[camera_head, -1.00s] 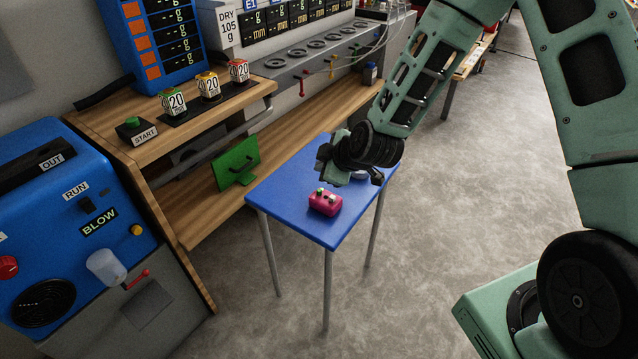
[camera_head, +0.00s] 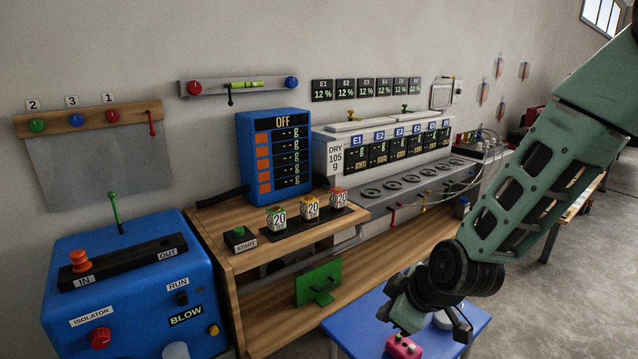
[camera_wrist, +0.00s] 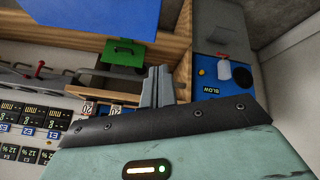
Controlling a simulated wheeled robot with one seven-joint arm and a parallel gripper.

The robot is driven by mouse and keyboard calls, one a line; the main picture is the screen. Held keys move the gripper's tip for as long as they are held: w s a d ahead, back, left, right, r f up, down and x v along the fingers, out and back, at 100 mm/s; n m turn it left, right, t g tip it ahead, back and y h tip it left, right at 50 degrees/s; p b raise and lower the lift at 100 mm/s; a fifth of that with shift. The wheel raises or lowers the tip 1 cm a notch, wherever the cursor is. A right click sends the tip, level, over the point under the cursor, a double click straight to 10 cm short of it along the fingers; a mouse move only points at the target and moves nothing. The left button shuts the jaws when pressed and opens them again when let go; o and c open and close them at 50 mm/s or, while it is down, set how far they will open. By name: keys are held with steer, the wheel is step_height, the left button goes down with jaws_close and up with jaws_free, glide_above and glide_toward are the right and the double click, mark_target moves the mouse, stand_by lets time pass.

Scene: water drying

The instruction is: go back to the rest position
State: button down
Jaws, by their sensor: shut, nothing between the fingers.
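My gripper (camera_head: 408,303) is above the blue table (camera_head: 357,325) in the head view, at the lower end of my green arm. In the wrist view its two fingers (camera_wrist: 158,72) are together, with nothing between them. A pink box (camera_head: 403,347) with a green knob sits on the table, just below my gripper and apart from it. It is partly cut off by the bottom edge of the head view. My arm comes down from the upper right.
A wooden bench (camera_head: 257,325) with a green plate (camera_head: 318,283) stands behind the table. A blue machine (camera_head: 140,300) is at the left. Three numbered cubes sit on the bench's upper shelf (camera_head: 217,217). Grey floor (camera_head: 575,290) is open at the right.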

steer(key=s+r+m+g+h+p, duration=0.1)
steer(key=s+r+m+g+p, duration=0.1)
steer(key=s+r, duration=0.6)
steer(key=s+r+m+g+h+p, duration=0.2)
steer(key=s+r, duration=0.7)
steer(key=s, duration=0.7)
steer(key=shift+s+d+g+p, duration=0.2)
steer(key=shift+s+g+p, duration=0.05)
steer(key=shift+g+p, duration=0.6)
